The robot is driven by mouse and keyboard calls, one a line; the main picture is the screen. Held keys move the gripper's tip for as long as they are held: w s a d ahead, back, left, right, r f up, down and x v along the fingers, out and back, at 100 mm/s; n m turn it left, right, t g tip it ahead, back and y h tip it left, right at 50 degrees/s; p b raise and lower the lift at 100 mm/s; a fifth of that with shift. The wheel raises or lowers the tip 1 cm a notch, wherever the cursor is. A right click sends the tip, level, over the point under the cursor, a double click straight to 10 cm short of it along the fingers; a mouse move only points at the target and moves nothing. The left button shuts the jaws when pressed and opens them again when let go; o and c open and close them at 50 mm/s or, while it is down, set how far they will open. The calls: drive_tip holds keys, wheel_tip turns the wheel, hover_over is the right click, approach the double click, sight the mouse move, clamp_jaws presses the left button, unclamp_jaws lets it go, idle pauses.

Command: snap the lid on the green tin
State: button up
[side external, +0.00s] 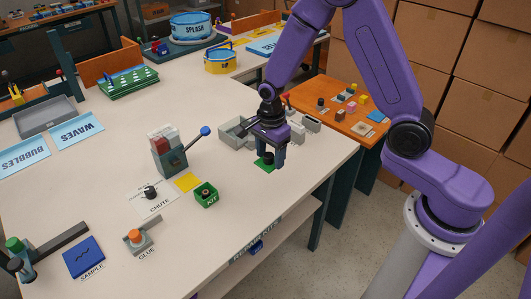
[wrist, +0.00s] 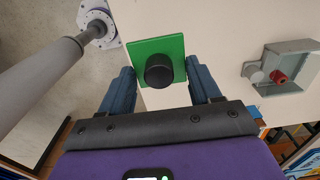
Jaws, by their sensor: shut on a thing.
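The green tin (side external: 206,195), marked KIT, stands on the table's front part in the side view, with a dark top opening. The lid (side external: 264,164) is a flat green square with a black knob (side external: 268,157). My gripper (side external: 267,160) is right of and behind the tin, pointing down, shut on the lid. In the wrist view the lid (wrist: 143,50) sits between the blue fingertips of my gripper (wrist: 162,70), with the knob (wrist: 159,70) facing the camera. I cannot tell whether the lid touches the table. The tin is out of the wrist view.
A yellow square (side external: 187,182) lies behind the tin. A grey block with a blue-knobbed lever (side external: 172,158) stands behind that. A grey glue stand (side external: 138,240) is at the left. Table between lid and tin is clear.

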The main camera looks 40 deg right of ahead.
drive_tip(key=w+a+f, duration=0.2)
drive_tip(key=w+a, duration=1)
drive_tip(key=a, duration=0.3)
drive_tip(key=shift+s+d+f, duration=0.1)
drive_tip(key=shift+f, duration=1.5)
drive_tip(key=shift+s+f, duration=0.1)
drive_tip(key=shift+f, duration=1.45)
drive_tip(key=shift+f, duration=0.2)
drive_tip(key=o, duration=1.2)
drive_tip(key=shift+o, duration=0.2)
wheel_tip(320, 180, up, 7)
